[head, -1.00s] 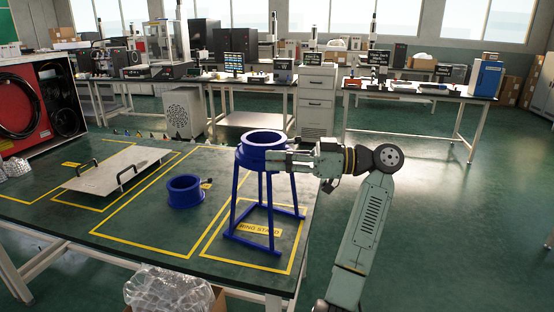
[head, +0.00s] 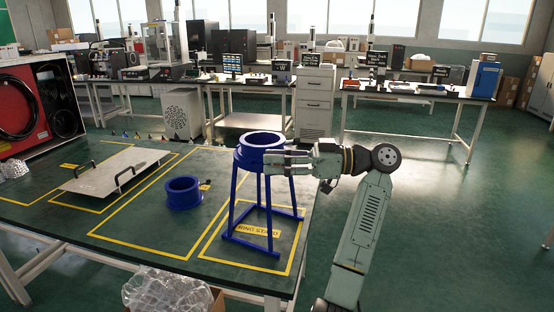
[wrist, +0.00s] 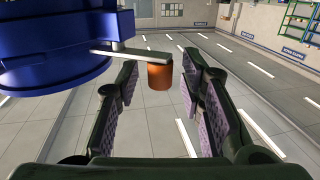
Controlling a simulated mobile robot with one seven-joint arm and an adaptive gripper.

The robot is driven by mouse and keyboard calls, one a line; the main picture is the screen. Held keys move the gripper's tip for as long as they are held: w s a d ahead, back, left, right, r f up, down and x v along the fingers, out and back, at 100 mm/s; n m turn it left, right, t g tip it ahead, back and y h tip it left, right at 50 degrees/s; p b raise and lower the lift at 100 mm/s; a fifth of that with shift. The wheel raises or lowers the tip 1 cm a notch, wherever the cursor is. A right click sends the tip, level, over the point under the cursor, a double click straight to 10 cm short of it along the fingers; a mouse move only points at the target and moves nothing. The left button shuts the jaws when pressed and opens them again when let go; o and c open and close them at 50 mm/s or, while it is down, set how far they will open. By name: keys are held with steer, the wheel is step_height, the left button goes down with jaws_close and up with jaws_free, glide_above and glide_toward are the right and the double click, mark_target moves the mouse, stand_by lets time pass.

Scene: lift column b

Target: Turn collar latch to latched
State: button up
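A blue collar ring (head: 262,141) sits on top of the blue ring stand (head: 238,205) at the table's right end. In the wrist view the ring (wrist: 50,50) fills the upper left. A flat grey latch lever (wrist: 130,53) sticks out from it to the right and ends in an orange-brown knob (wrist: 159,77). My gripper (head: 270,159) is beside the ring's right side. In the wrist view my gripper (wrist: 160,86) is open, with a finger on each side of the knob and gaps showing. The lever is hidden by my fingers in the head view.
A second blue ring (head: 183,194) with a small side knob stands on the green table (head: 130,225). A metal plate with two handles (head: 115,171) lies at left. A red case (head: 25,105) stands behind it. Floor right of the table is clear.

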steer(key=shift+d, duration=0.1)
steer(key=s+d, duration=0.1)
steer(key=d, duration=1)
steer(key=shift+s+d, duration=0.2)
steer(key=shift+d, duration=0.2)
